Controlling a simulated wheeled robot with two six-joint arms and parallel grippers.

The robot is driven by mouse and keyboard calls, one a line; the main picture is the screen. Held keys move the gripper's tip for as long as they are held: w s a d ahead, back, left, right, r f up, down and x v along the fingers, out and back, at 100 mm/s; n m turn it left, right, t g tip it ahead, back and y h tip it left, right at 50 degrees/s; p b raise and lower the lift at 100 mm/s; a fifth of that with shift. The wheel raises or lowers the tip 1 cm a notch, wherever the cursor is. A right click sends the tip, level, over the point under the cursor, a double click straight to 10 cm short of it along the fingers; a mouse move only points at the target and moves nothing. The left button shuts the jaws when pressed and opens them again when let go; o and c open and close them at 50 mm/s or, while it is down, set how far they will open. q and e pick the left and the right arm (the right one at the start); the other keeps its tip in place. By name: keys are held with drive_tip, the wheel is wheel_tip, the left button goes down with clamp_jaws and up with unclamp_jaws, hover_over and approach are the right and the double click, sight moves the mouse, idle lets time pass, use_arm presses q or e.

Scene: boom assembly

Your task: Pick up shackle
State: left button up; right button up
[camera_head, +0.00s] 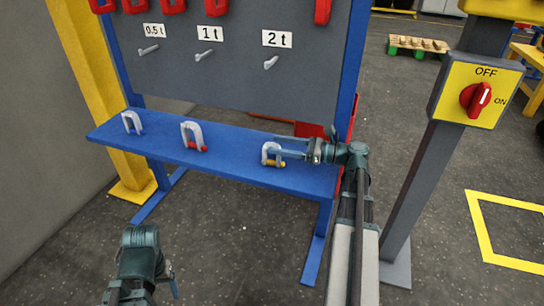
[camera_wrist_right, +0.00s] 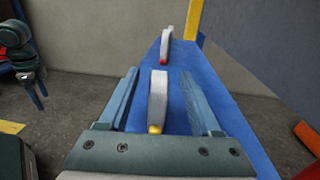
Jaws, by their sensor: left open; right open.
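Three grey shackles stand upright on the blue shelf (camera_head: 225,165). The right one, with a yellow pin (camera_head: 267,151), shows in the right wrist view (camera_wrist_right: 158,98) between the two fingers of my right gripper (camera_head: 279,147). The fingers are spread, with a gap visible on both sides of it. The fingers partly hide this shackle in the head view. The middle shackle has a red pin (camera_head: 190,130) and stands beyond the fingertips in the wrist view (camera_wrist_right: 166,44). The left shackle (camera_head: 131,121) is pale. My left gripper (camera_head: 173,286) is low at the lower left, away from the shelf.
Behind the shelf is a grey board (camera_head: 225,80) with hooks labelled 0.5 t, 1 t and 2 t. Red shackles hang along its top. A post with a yellow switch box (camera_head: 479,95) stands right of my right arm. Floor in front is clear.

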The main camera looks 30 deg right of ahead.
drive_tip(key=shift+f+x, duration=0.1)
drive_tip(key=shift+x, duration=1.35)
drive_tip(key=shift+f+x, duration=0.15)
drive_tip(key=shift+x, duration=1.3)
clamp_jaws()
